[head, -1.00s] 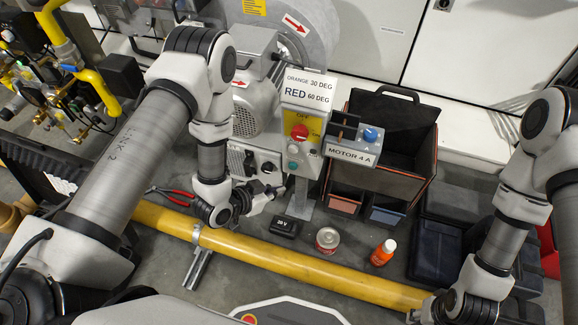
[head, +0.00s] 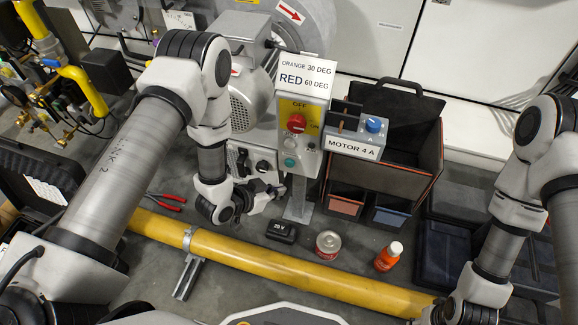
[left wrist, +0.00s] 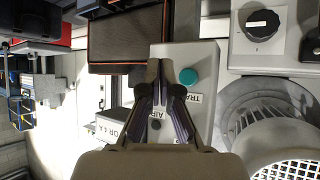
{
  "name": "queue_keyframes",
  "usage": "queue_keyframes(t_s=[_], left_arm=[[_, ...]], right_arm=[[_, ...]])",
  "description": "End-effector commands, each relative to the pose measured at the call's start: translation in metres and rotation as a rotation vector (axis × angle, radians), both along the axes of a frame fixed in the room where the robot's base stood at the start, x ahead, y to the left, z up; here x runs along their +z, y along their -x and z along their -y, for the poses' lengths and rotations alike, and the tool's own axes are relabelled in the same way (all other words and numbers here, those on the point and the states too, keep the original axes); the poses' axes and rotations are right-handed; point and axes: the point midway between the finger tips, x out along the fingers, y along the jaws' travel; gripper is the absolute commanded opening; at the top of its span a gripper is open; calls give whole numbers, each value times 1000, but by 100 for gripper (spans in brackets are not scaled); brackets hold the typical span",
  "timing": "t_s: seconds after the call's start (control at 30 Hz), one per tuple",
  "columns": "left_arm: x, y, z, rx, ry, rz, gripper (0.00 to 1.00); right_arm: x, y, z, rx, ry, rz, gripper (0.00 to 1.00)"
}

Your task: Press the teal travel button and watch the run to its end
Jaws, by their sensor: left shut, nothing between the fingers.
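The teal button (head: 290,162) sits low on the grey control box (head: 312,160), under a red knob (head: 297,122) on a yellow plate. In the left wrist view the teal button (left wrist: 188,76) is unobstructed, just right of my fingertips. My left gripper (head: 276,190) is shut and empty, below and left of the button in the head view. In the left wrist view its fingertips (left wrist: 161,72) lie over the box face, apart from the button; the depth gap is unclear. My right arm's wrist is at the lower right; its fingers cannot be made out.
A sign (head: 307,76) tops the control box, and a "MOTOR 4 A" box (head: 352,145) adjoins it. A yellow pipe (head: 290,266) crosses in front. A can (head: 328,244), an orange bottle (head: 387,256), a black battery (head: 282,231) and red pliers (head: 168,203) lie on the floor.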

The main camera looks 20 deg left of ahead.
Motion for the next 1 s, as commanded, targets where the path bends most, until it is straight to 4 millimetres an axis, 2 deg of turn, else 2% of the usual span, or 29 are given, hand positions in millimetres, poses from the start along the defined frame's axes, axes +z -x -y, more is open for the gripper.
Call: queue_keyframes(t_s=[0.17,0.4,1.0], left_arm=[[-3,-28,1,0,-1,3,0],[0,-51,2,0,0,0,0],[0,-55,2,0,-1,-1,0]], right_arm=[[-14,0,0,0,0,0,40],[-14,0,0,0,0,0,40],[-14,0,0,0,0,0,40]])
